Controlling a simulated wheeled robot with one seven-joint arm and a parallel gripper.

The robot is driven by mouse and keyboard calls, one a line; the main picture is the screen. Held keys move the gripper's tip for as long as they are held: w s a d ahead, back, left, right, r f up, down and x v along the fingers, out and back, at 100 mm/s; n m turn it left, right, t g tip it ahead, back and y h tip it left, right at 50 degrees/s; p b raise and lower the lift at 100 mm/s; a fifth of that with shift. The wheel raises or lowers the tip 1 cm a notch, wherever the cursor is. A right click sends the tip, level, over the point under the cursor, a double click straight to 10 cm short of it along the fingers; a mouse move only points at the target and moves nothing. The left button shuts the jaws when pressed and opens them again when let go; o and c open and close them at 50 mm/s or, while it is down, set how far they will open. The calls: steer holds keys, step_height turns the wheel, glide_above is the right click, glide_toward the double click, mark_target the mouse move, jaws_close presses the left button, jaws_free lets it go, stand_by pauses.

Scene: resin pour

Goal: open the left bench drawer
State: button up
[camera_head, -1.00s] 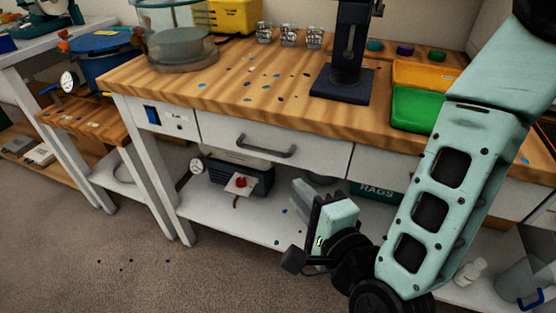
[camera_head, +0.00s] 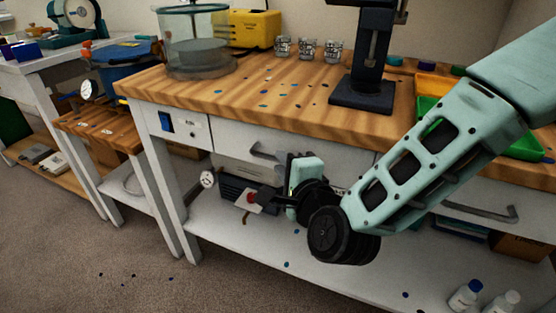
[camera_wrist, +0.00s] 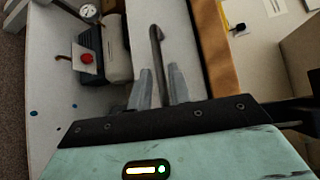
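The left bench drawer (camera_head: 232,138) has a white front under the wooden bench top and looks shut. Its grey bar handle (camera_head: 262,151) is partly hidden behind my gripper (camera_head: 288,168) in the head view. In the wrist view the handle (camera_wrist: 156,42) runs lengthwise toward my gripper (camera_wrist: 159,76). The two grey fingers are apart, one on each side of the handle's near part. I cannot tell whether they touch it or how deep it lies between them.
Below the drawer, a dark pump-like box (camera_head: 238,192) with a red knob stands on the white lower shelf (camera_head: 240,238). A second drawer handle (camera_head: 480,212) is at the right. A dark press stand (camera_head: 362,95) and a clear chamber (camera_head: 198,58) stand on the bench top.

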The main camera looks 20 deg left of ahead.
steer(key=shift+x, duration=1.55)
jaws_close()
